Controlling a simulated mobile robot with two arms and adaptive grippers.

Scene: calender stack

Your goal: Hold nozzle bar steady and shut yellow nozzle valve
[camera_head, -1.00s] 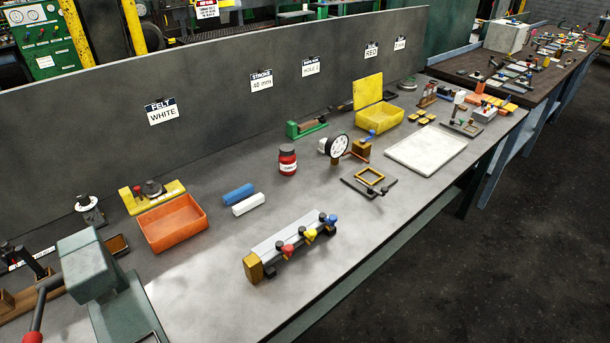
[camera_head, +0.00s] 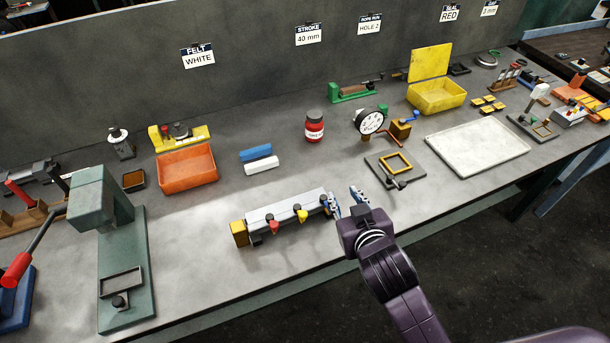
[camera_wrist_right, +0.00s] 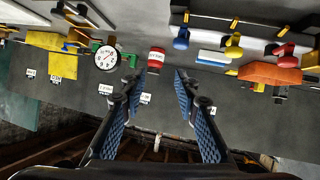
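The nozzle bar (camera_head: 285,207) is a grey bar with a brass-coloured block at its left end, lying on the bench. A red valve (camera_head: 273,226) and the yellow valve (camera_head: 302,215) show on its front side. My right gripper (camera_head: 346,196) is open at the bar's right end, and its fingers hide the blue valve in the head view. In the right wrist view the blue valve (camera_wrist_right: 181,40), yellow valve (camera_wrist_right: 233,46) and red valve (camera_wrist_right: 286,55) hang from the bar, upside down. The open fingers (camera_wrist_right: 155,88) are empty there. My left gripper is not in view.
A green press (camera_head: 125,265) is at left. A white tray (camera_head: 478,147) is at right.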

